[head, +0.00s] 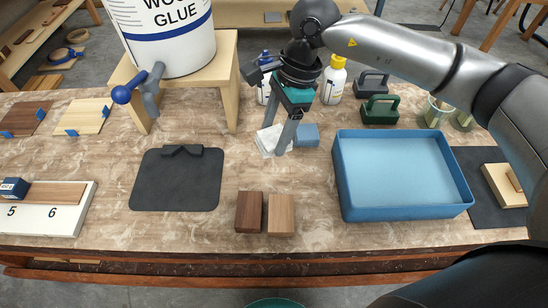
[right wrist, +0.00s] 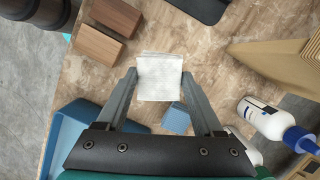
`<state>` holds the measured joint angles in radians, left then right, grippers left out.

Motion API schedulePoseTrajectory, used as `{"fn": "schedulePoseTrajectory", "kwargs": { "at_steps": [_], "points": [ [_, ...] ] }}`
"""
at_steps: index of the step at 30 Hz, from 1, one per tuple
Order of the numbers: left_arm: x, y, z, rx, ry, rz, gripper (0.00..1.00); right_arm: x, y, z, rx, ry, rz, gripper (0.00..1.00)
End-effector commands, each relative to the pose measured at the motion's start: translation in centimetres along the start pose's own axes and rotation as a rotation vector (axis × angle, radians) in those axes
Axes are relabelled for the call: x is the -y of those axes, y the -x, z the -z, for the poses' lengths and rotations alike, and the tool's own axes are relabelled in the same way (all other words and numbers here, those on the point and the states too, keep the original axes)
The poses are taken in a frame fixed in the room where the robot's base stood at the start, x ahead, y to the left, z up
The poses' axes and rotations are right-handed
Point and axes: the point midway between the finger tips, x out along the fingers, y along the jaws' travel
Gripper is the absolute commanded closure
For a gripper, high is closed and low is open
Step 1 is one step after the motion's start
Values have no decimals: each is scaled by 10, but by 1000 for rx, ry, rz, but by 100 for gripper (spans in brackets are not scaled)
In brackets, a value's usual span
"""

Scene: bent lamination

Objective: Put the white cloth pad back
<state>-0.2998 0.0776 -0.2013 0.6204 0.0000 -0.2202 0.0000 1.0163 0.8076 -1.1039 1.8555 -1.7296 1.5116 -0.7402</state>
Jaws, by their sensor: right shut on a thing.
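The white cloth pad (head: 267,141) is near the middle of the workbench, in front of the wooden stand. My right gripper (head: 278,150) comes down over it from above and is shut on it. In the right wrist view the pad (right wrist: 159,77) sits between the two fingertips, its layered square face showing. I cannot tell whether the pad touches the bench. A small blue block (head: 307,135) lies just right of the pad; it also shows in the right wrist view (right wrist: 176,119). My left gripper is not in view.
A blue tray (head: 400,208), empty, stands to the right. Two brown wood blocks (head: 265,213) lie near the front. A dark mat (head: 176,180) lies left of the pad. Glue bottles (head: 334,80) and the wooden stand (head: 229,85) with a glue bucket are behind.

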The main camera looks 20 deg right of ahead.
Motion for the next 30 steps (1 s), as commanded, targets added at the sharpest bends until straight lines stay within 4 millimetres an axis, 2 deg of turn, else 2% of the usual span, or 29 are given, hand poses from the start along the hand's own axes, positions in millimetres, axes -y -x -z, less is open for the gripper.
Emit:
{"fn": "schedulePoseTrajectory", "kwargs": {
  "at_steps": [1, 3, 11, 18, 30],
  "points": [
    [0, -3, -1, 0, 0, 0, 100, -1, -14, 4, 1, -2, -3, 76],
    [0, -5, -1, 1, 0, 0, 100, 0, -27, 7, 1, 0, -2, 76],
    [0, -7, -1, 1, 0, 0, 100, 0, -46, 13, 1, 1, 0, 76],
    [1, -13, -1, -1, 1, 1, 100, 0, -79, 22, 1, -1, -1, 76],
    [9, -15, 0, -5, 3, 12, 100, 0, -85, 24, 1, 2, 1, 76]
  ]
}}
